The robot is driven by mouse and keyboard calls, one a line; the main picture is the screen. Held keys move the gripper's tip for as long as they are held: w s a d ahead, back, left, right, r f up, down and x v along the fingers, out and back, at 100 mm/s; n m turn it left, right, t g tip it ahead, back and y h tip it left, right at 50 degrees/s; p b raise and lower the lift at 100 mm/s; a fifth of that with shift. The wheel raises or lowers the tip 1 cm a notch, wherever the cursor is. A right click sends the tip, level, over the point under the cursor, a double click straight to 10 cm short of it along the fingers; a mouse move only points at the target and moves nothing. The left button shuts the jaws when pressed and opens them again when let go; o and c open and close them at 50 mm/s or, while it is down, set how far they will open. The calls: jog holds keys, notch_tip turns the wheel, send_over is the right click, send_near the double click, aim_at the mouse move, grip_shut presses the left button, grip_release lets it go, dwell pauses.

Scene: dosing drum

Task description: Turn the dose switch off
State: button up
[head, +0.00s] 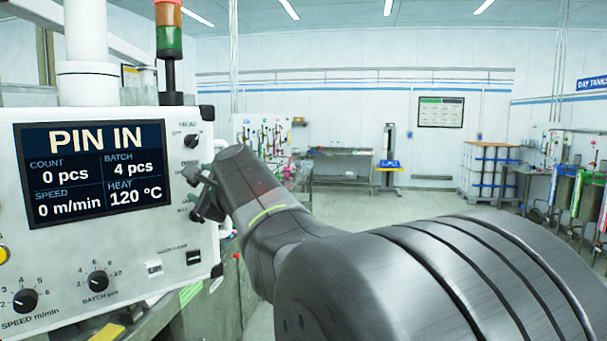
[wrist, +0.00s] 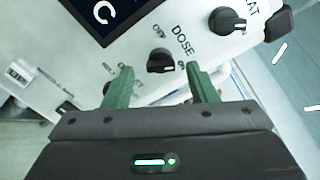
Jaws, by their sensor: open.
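The dose switch (wrist: 163,60) is a black rotary knob on the white control panel, under the label DOSE, with OFF at its upper left and ON at its lower right in the wrist view. I cannot clearly tell which way its pointer faces. My gripper (wrist: 160,69) is open, its two green fingers on either side of the knob's lower part, apart from each other with nothing held. Whether they touch the knob or panel I cannot tell. In the head view my gripper (head: 197,194) is at the panel's right edge and hides most of the dose switch.
The heat switch (wrist: 227,20) sits close to the right of the dose switch. The panel screen (head: 95,170) reads PIN IN, count 0, batch 4. Batch (head: 98,281) and speed (head: 25,300) knobs are lower left. Open floor lies right of the panel.

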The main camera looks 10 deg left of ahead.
jog(key=shift+x, duration=1.3)
jog(key=shift+a, duration=0.1)
jog(key=shift+c, duration=0.2)
jog(key=shift+r, duration=0.1)
jog(key=c, duration=0.9)
